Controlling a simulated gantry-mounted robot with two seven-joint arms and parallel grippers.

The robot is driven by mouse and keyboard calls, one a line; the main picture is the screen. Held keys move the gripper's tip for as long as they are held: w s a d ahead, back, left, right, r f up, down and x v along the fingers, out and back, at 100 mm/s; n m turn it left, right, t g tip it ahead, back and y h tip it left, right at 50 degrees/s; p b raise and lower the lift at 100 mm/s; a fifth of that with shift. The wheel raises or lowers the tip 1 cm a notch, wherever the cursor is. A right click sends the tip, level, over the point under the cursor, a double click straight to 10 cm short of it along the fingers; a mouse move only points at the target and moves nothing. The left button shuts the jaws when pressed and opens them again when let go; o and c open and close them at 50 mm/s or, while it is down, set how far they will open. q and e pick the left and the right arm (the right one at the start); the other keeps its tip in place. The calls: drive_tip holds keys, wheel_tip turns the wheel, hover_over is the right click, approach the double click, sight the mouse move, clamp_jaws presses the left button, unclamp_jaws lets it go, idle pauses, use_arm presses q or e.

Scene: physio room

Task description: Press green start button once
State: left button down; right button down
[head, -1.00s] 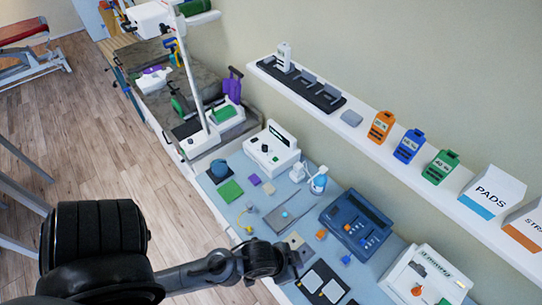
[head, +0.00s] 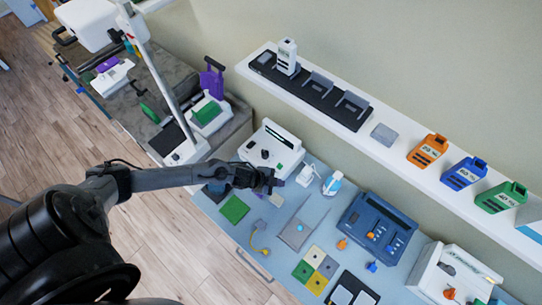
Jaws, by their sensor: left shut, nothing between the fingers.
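A white console (head: 284,137) with a dark display strip and black knobs stands at the back of the blue counter. A small green spot (head: 279,166) shows low on its front face, apparently a button. My left gripper (head: 274,183) is shut and empty, just in front of this console and close below the green spot. I cannot tell whether it touches the console. Another white unit (head: 428,275) at the lower right has an orange knob and a green part (head: 478,302) near the picture's bottom edge. My right gripper is not in view.
On the counter (head: 318,212) are a green pad (head: 234,209), a white spray bottle (head: 333,184), a blue device (head: 375,227) and colored square tiles (head: 314,264). A wall shelf (head: 395,153) holds orange, blue and green boxes above the counter.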

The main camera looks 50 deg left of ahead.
sight(278, 167)
use_arm(q)
drive_tip(key=w+a+r+t+y, duration=0.1)
drive_tip(key=w+a+r, duration=0.5)
drive_tip(key=w+a, duration=0.1)
drive_tip(key=shift+m, duration=0.3)
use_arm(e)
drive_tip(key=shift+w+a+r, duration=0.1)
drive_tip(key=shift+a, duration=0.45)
use_arm(q)
drive_tip(key=shift+w+a+f, duration=0.1)
drive_tip(key=shift+f, duration=0.15)
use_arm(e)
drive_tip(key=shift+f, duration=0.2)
